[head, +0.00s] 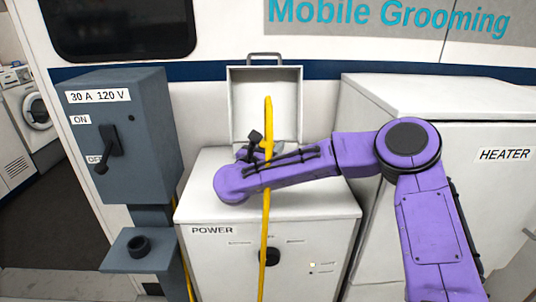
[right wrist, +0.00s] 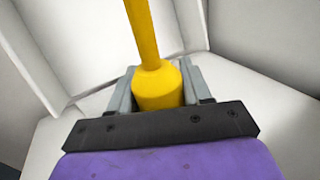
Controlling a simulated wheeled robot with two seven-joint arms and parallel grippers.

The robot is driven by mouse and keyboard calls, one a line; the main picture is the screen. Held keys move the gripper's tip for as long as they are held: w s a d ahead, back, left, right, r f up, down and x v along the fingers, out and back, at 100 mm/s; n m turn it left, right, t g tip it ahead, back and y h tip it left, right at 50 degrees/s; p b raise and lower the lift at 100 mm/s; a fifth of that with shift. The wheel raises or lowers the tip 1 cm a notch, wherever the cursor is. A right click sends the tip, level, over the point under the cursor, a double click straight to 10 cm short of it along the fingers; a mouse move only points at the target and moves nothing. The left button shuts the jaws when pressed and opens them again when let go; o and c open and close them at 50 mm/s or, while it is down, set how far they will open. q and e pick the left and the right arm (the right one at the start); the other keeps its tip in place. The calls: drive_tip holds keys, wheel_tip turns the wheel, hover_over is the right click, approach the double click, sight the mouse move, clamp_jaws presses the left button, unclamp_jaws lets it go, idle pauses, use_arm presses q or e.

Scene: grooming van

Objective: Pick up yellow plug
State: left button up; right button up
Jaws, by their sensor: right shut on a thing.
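The yellow plug (right wrist: 158,90) sits between the two grey fingers of my right gripper (right wrist: 157,95) in the right wrist view, with its yellow cable running up from it. In the head view my purple right arm reaches in from the right, and the right gripper (head: 257,145) is shut on the plug (head: 267,148) above the back of the white POWER box. The plug's far end is hidden. My left gripper is not in view.
The POWER box (head: 210,212) has an open hatch (head: 283,90) behind the gripper. The yellow cable (head: 264,235) hangs down the box front. A grey switch box (head: 145,165) with a socket shelf (head: 120,255) stands left. A white HEATER cabinet (head: 440,98) stands right.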

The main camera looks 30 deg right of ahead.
drive_tip(key=shift+r, duration=0.65)
drive_tip(key=s+a+r+b, duration=0.6)
drive_tip(key=s+a+r, duration=0.3)
drive_tip(key=s+r, duration=0.1)
drive_tip(key=shift+a+r+b, duration=0.3)
drive_tip(key=shift+r, duration=0.6)
